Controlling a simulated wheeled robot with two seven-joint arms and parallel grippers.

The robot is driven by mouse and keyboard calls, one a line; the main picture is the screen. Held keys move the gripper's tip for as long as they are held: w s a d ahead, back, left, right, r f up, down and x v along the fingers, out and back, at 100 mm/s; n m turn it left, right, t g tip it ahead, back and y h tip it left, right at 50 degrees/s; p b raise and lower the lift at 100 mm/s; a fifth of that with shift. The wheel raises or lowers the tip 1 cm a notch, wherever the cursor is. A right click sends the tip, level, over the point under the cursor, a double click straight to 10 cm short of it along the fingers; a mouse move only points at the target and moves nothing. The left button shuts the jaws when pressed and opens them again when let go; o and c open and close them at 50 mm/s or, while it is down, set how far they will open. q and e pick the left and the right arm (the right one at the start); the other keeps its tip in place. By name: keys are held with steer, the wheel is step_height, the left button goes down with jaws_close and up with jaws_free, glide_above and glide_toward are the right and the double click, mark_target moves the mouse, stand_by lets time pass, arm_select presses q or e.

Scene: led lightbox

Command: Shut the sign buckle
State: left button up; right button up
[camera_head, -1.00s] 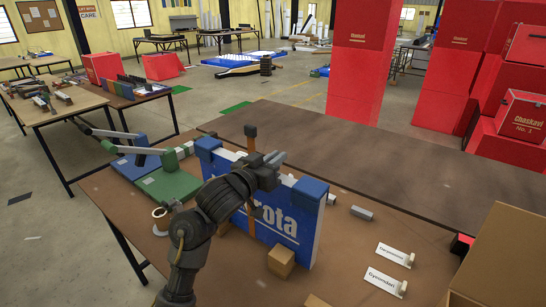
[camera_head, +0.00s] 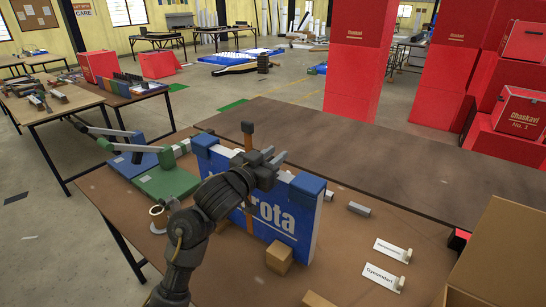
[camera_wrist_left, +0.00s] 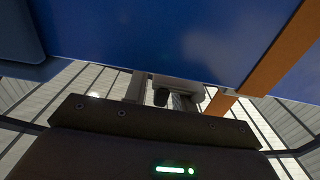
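The sign is a blue box (camera_head: 285,216) with white edges and white lettering ending in "rota". It stands upright on the brown table. A brown strap or lever (camera_head: 248,134) sticks up above its top edge. In the left wrist view the blue face (camera_wrist_left: 160,35) fills the top and a brown strip (camera_wrist_left: 275,50) crosses it at the right. My left gripper (camera_head: 272,160) is at the sign's top edge, just right of the brown upright piece. Grey finger parts (camera_wrist_left: 170,94) show below the blue face. Their gap and any contact are unclear. The buckle's closure is hidden. My right gripper is out of view.
Green (camera_head: 166,180) and blue cases with raised levers lie left of the sign. A wooden block (camera_head: 279,257) stands in front. White name plates (camera_head: 384,277) and a cardboard box (camera_head: 505,250) are at the right. A dark table (camera_head: 370,160) lies behind.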

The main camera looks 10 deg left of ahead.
arm_select(q)
steer(key=shift+o, duration=0.4)
steer(key=shift+f, duration=0.1)
steer(key=shift+s, duration=0.1)
steer(key=shift+s+a, duration=0.1)
steer(key=shift+s, duration=0.15)
steer(key=v, duration=1)
steer(key=shift+p, duration=0.45)
